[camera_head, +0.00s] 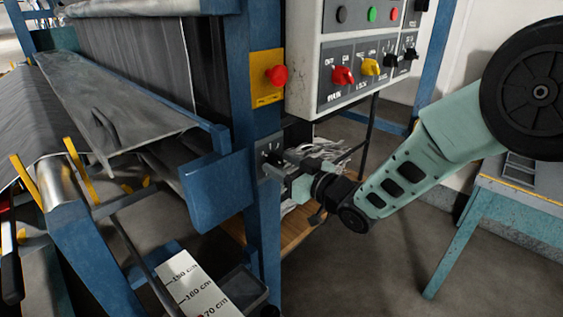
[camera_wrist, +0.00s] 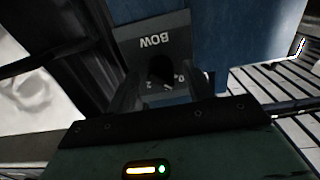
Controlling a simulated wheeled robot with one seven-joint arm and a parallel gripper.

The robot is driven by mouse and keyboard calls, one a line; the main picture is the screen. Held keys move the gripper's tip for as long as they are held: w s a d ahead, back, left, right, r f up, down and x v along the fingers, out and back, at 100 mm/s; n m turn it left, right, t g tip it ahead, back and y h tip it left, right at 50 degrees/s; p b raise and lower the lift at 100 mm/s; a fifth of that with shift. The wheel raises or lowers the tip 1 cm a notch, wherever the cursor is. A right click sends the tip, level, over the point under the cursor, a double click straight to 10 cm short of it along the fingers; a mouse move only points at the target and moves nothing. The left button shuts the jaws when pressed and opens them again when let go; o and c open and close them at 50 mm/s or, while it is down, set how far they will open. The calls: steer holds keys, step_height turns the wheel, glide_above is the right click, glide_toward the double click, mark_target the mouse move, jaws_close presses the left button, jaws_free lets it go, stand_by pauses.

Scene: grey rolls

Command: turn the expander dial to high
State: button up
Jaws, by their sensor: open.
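A dark dial (camera_wrist: 162,68) sits on a grey plate (camera_wrist: 150,42) marked "BOW", which appears upside down in the wrist view. Small marks beside the dial are too faint to read fully. In the head view the plate (camera_head: 268,146) is on the blue post. My gripper (camera_head: 272,166) reaches the plate from the right. In the wrist view my gripper (camera_wrist: 160,90) is open, its fingers on either side of the dial. I cannot tell whether they touch it. The dial's pointer direction is not clear.
A control box (camera_head: 345,60) with red, yellow and black knobs hangs above my gripper. A red stop button (camera_head: 276,75) is on the blue post (camera_head: 262,215). A blue plate (camera_head: 216,188) juts out at left. A measuring strip (camera_head: 195,292) lies below.

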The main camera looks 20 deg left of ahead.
steer(key=shift+w+a, duration=0.1)
steer(key=shift+a, duration=0.2)
steer(key=c, duration=1)
steer(key=shift+o, duration=0.2)
